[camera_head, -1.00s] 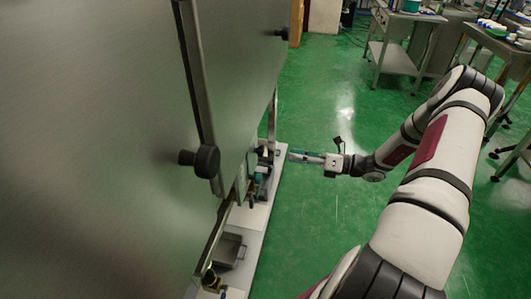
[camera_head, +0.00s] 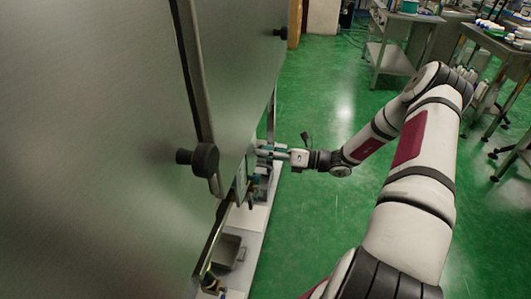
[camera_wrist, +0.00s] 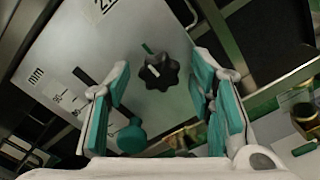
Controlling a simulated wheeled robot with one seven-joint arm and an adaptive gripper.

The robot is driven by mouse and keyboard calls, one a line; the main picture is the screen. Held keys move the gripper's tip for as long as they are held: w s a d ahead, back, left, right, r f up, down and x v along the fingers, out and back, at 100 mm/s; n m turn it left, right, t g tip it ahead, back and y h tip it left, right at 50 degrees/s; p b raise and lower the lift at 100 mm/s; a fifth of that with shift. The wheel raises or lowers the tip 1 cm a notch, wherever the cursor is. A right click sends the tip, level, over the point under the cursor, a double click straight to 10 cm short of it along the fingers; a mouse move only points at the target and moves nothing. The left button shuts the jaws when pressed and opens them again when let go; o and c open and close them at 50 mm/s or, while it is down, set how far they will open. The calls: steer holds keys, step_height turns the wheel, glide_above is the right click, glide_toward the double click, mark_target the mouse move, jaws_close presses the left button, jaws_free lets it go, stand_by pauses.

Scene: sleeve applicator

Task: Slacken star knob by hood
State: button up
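A black star knob (camera_wrist: 159,71) with a pale line mark sits on a light grey plate (camera_wrist: 75,50) with a millimetre scale. My gripper (camera_wrist: 161,63) is open, its teal-padded fingers on either side of the knob in the wrist view. The knob appears beyond the fingertips, and no contact shows. In the head view my gripper (camera_head: 270,152) reaches the equipment beside the large steel hood (camera_head: 90,150). The star knob cannot be made out there.
Black round knobs (camera_head: 204,160) stick out from the hood's face. A teal round knob (camera_wrist: 131,136) sits below the star knob, near the left finger. A metal tray (camera_head: 228,250) lies on the white bench (camera_head: 255,225).

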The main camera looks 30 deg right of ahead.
steer(key=c, duration=0.9)
steer(key=shift+c, duration=0.2)
steer(key=shift+n, duration=0.3)
steer(key=shift+n+p, duration=2.8)
steer(key=shift+n, duration=14.8)
steer(key=shift+f, duration=0.1)
